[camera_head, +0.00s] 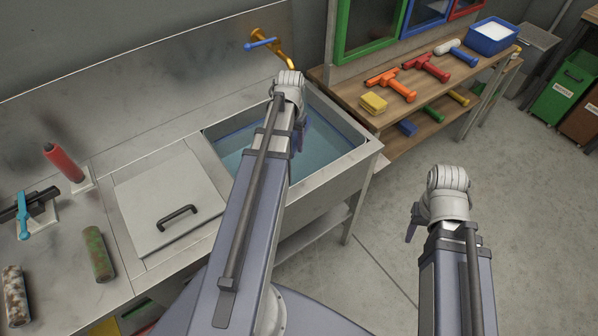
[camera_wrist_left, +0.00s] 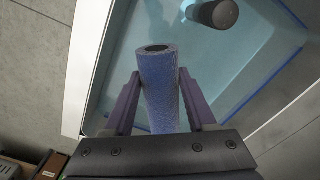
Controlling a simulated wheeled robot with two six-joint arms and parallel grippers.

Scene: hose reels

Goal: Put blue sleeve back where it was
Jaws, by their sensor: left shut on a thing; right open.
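The blue sleeve (camera_wrist_left: 160,98) is a speckled blue tube with a dark round opening at its end. My left gripper (camera_wrist_left: 159,77) is shut on it, one finger on each side, over the water-filled sink (camera_wrist_left: 110,62). In the head view the left arm reaches over the sink (camera_head: 372,146), and its wrist hides the sleeve; only part of a purple finger shows by the left gripper (camera_head: 304,132). My right gripper (camera_head: 411,230) is open, over the floor right of the sink, its fingers mostly hidden by the wrist.
A dark cylinder (camera_wrist_left: 213,13) shows in the sink. A red sleeve (camera_head: 64,162) stands tilted on a holder at left, near a stained green sleeve (camera_head: 98,253) and a mottled sleeve (camera_head: 16,296). A lid (camera_head: 168,205) lies left of the sink. A wooden bench (camera_head: 352,92) holds squeegees.

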